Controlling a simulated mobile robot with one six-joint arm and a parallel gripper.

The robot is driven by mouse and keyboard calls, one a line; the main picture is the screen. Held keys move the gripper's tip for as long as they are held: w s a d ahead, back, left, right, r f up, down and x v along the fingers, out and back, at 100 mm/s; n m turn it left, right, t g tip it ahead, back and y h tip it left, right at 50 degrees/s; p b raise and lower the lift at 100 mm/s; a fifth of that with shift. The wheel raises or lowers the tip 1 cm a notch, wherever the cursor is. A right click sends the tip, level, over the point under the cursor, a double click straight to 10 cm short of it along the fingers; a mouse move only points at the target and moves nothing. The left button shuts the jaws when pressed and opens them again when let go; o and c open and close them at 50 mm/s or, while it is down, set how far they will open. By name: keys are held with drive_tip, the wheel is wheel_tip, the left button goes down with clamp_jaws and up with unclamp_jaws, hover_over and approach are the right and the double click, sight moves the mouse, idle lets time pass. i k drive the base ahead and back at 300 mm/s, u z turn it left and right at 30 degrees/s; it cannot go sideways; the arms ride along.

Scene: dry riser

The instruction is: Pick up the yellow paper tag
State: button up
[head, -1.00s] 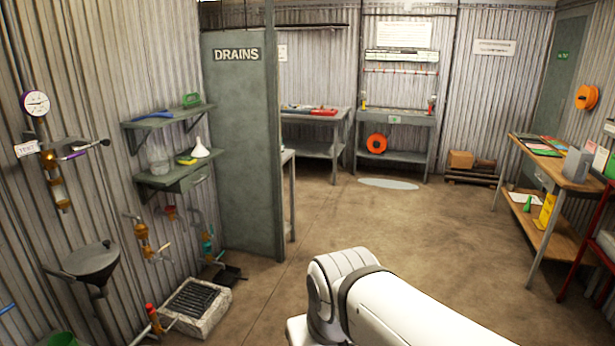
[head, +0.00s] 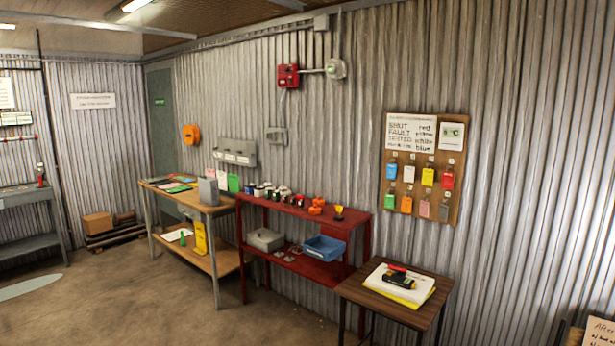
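A brown pegboard (head: 468,150) hangs on the corrugated wall at the right of the head view. It holds two rows of small coloured tags. A yellow tag (head: 428,177) hangs in the top row, between a whitish tag (head: 409,174) and a red tag (head: 448,180). It is small here, and I cannot tell whether it is paper. My gripper and arm are out of view.
A small wooden table (head: 350,290) with papers and a black-and-yellow tool stands below the board. A red shelf unit (head: 300,267) and a wooden workbench (head: 217,208) stand to its left. The floor (head: 130,305) at front left is clear.

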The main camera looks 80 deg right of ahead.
sight(428, 174)
drive_tip(key=z, duration=2.8)
drive_tip(key=i, duration=2.9)
drive_tip(key=z, duration=2.75)
drive_tip(key=i, duration=0.65)
drive_tip(key=u, duration=0.25)
